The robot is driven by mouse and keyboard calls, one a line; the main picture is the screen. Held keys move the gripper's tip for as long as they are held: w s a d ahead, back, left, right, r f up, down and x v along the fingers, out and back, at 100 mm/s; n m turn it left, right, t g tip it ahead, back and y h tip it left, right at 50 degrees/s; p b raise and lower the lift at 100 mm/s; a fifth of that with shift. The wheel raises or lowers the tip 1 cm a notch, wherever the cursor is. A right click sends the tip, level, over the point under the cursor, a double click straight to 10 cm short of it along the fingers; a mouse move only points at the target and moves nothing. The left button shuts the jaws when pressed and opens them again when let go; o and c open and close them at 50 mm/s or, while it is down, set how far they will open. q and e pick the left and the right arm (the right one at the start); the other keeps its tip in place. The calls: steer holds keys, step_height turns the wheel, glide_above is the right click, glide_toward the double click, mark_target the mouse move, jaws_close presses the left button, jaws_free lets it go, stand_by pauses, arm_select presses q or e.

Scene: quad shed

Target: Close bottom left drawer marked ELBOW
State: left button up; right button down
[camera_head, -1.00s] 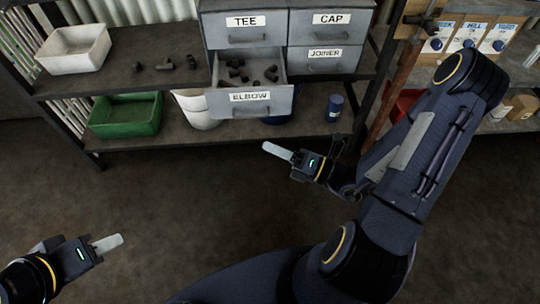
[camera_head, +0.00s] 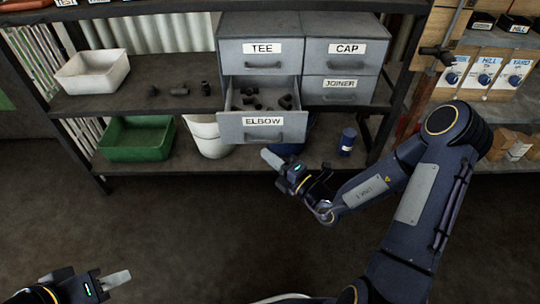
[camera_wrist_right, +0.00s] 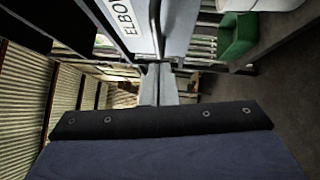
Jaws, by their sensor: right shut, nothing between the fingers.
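The grey drawer marked ELBOW (camera_head: 262,127) is the bottom left one of the cabinet (camera_head: 302,35). It stands pulled open, with several dark fittings (camera_head: 265,99) inside. Its labelled front also shows at the top of the right wrist view (camera_wrist_right: 175,25). My right gripper (camera_head: 270,157) is shut and empty, just below and in front of the drawer in the head view; I cannot tell if it touches it. Its fingers (camera_wrist_right: 158,85) show close together in the right wrist view. My left gripper (camera_head: 116,279) is low at the left, far from the drawer; its jaw opening is unclear.
The TEE, CAP and JOINER drawers (camera_head: 340,88) are shut. On the shelves are a white bin (camera_head: 92,72), loose fittings (camera_head: 180,90), a green bin (camera_head: 136,140), a white bucket (camera_head: 208,135) and a blue can (camera_head: 347,141). The floor in front is clear.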

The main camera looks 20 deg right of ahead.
arm_select(q)
steer(key=shift+f, duration=0.25)
arm_select(e)
steer(key=shift+w+d+r, duration=0.15)
steer(key=shift+w+d, duration=0.05)
steer(key=shift+w, duration=0.6)
